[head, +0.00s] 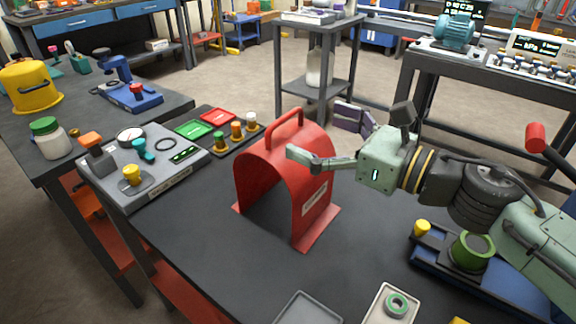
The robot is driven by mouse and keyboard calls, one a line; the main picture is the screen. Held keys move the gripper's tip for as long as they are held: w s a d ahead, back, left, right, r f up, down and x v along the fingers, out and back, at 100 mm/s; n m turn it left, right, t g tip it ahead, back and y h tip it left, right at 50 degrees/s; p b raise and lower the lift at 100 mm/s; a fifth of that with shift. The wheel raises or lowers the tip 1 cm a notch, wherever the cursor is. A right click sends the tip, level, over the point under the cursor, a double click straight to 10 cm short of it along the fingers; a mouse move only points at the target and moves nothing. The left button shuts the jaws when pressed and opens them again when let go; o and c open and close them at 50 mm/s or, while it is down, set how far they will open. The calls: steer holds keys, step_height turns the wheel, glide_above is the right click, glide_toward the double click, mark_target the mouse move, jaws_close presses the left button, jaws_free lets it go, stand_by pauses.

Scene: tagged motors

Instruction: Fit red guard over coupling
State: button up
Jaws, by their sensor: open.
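The red guard (309,172) is an arched cover with a top handle and side flanges. It stands upright and empty on the dark table. My gripper (317,130) is open, its fingers spread wide above the right part of the guard. One finger overlaps the guard's arch in the picture, and I cannot tell whether it touches. Nothing is between the fingers. A green ring-shaped part (472,251) sits on a blue base at the right, partly hidden by my arm. I cannot tell whether it is the coupling.
A grey control panel (185,178) with gauge and knobs stands left of the guard. Behind it are red and green trays (215,117) and several small capped posts. A light tray (374,308) with a green ring lies at the front. The table between is clear.

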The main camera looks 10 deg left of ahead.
mark_target(285, 121)
steer(key=shift+f+p+x, duration=0.1)
steer(key=shift+p+x, duration=0.5)
steer(key=shift+x, duration=1)
steer(key=shift+f+p+x, duration=0.15)
steer(key=shift+p+x, duration=0.4)
steer(key=shift+x, duration=1.05)
steer(key=shift+c, duration=0.2)
steer(key=c, duration=1.9)
